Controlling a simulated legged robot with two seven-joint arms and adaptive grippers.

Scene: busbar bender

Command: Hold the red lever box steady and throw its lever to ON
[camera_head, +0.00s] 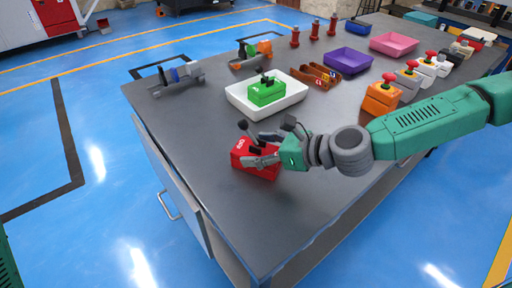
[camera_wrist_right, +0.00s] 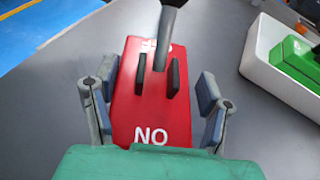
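The red lever box (camera_head: 262,172) sits on the grey table near its front left edge. In the right wrist view the red lever box (camera_wrist_right: 150,108) lies between my right gripper's fingers, with its black-knobbed lever (camera_wrist_right: 163,40) leaning to the far end. White letters at the near end read as ON upside down; the far label is partly hidden by the lever. My right gripper (camera_head: 262,148) is over the box; in the wrist view the right gripper (camera_wrist_right: 156,100) is open, a finger on each side, with small gaps visible. My left gripper is not in view.
A white tray (camera_head: 241,104) holding a green lever box (camera_head: 266,93) stands just behind the red box. Orange button box (camera_head: 381,99), purple bin (camera_head: 348,61), pink bin (camera_head: 393,44) and clamp-like tools (camera_head: 178,77) stand farther back. The table's front left is clear.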

